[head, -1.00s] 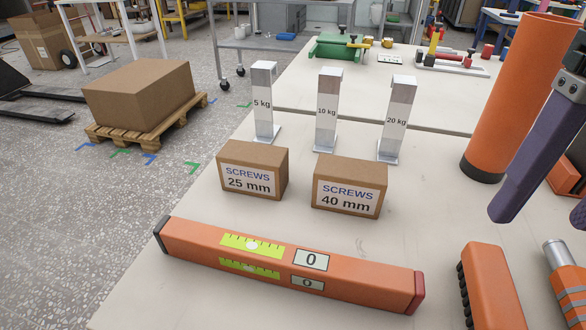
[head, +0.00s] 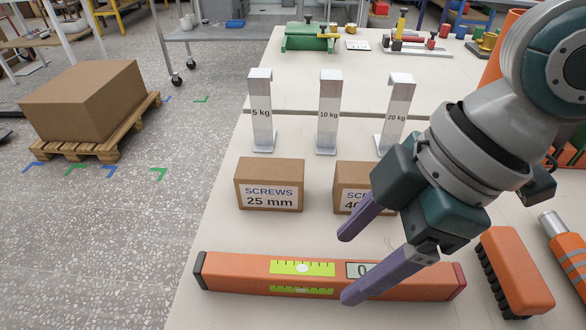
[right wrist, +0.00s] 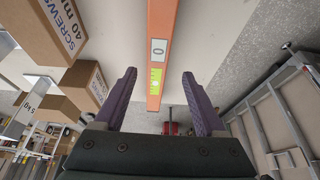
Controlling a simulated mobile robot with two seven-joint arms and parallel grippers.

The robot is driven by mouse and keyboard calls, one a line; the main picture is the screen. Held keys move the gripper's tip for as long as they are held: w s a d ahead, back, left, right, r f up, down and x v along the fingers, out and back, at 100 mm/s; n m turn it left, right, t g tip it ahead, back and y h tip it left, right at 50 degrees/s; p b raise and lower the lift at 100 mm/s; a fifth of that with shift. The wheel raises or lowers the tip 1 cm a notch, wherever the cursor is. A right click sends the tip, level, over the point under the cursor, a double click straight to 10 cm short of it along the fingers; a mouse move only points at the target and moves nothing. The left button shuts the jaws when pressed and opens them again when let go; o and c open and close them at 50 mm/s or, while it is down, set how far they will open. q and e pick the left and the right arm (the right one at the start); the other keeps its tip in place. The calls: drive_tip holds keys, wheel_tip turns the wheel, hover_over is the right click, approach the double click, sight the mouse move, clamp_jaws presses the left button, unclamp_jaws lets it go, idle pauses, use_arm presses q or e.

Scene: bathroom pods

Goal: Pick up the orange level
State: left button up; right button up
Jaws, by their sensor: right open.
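The orange level (head: 235,266) lies flat near the front of the white table, with yellow-green vial windows, a dark end cap at left and a red one at right. It also shows in the right wrist view (right wrist: 161,35), running between and beyond the fingers. My right gripper (head: 345,268) is open and empty, with purple fingers above the level in the head view; one finger covers part of its display. In the right wrist view the open jaws (right wrist: 158,78) have the level between them in the picture, apart from both fingers. My left gripper is not in view.
Boxes of 25 mm screws (head: 269,185) and 40 mm screws (head: 350,198) stand behind the level, the latter partly hidden by my right gripper. Metal weights (head: 262,115) stand farther back. An orange brush (head: 515,270) lies right of the level.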

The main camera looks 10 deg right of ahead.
sight(331, 269)
drive_tip(key=x, duration=0.2)
drive_tip(key=b+x, duration=0.1)
drive_tip(key=x, duration=0.2)
drive_tip(key=shift+w+a+f, duration=0.1)
drive_tip(key=shift+w, duration=0.15)
drive_tip(key=shift+c, duration=0.3)
clamp_jaws()
